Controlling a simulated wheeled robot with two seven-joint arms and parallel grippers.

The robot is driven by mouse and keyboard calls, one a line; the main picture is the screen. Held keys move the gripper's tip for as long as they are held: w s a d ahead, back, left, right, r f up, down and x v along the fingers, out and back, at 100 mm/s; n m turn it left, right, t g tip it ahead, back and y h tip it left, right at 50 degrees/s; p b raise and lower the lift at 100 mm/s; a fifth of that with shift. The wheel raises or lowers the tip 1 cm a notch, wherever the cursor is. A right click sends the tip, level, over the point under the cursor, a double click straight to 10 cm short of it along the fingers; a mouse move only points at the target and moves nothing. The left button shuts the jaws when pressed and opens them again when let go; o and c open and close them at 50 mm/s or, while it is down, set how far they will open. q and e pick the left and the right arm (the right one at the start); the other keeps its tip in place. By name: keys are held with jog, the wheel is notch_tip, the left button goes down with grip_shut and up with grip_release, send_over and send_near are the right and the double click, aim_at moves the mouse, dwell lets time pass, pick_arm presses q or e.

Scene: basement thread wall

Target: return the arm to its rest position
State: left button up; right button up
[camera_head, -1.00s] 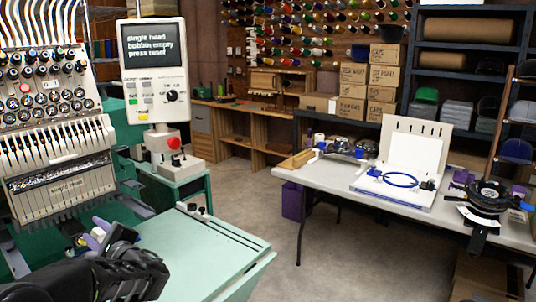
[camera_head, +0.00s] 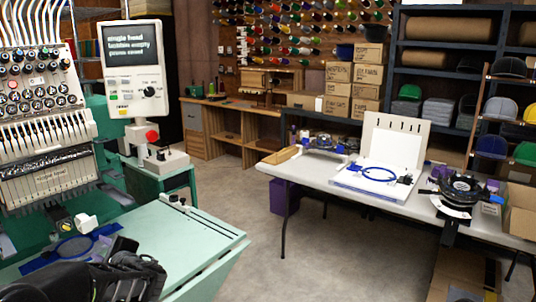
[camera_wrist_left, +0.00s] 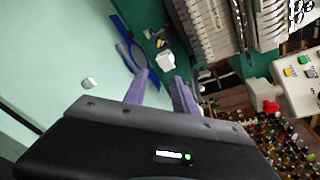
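My left arm comes in at the lower left of the head view, its black gripper (camera_head: 128,262) low over the front of the pale green machine table (camera_head: 190,238). Its fingertips are hidden there. In the left wrist view the two purple fingers of the gripper (camera_wrist_left: 160,78) stand apart with nothing held between them. A blue hoop (camera_head: 75,248) lies beyond the gripper at the embroidery machine (camera_head: 45,150); it also shows past the fingers in the left wrist view (camera_wrist_left: 128,42). A white part (camera_head: 86,223) is beside the hoop. My right gripper is not in view.
A control panel (camera_head: 135,70) stands behind the table. A white work table (camera_head: 330,183) at the right carries a white board with a blue hoop (camera_head: 380,173) and a black round fixture (camera_head: 458,188). The grey floor (camera_head: 340,265) between is clear.

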pick_arm(q)
jog(key=s+d+f+n+g+h+b, duration=0.15)
jog(key=s+d+f+h, duration=0.35)
jog(key=d+f, duration=0.6)
jog(key=s+d+f+n+g+h+b, duration=0.1)
jog(key=s+d+f+n+g+h, duration=0.25)
jog(key=s+d+f, duration=0.75)
jog(key=d+f+n+g+h+b, duration=0.15)
jog(key=d+f+h, duration=0.55)
jog(key=f, duration=0.8)
jog(key=s+d+f+n+g+h+b, duration=0.1)
jog(key=s+d+f+n+b, duration=0.25)
jog(key=s+f+n, duration=0.4)
jog(key=s+d+f+n+g+b, duration=0.1)
jog(key=s+d+f+n+b, duration=0.3)
jog(key=s+f, duration=0.6)
notch_tip(320, 180, up, 18)
jog(key=p, duration=1.7)
jog(key=shift+s+d+f+p, duration=0.25)
jog(key=shift+s+p, duration=0.1)
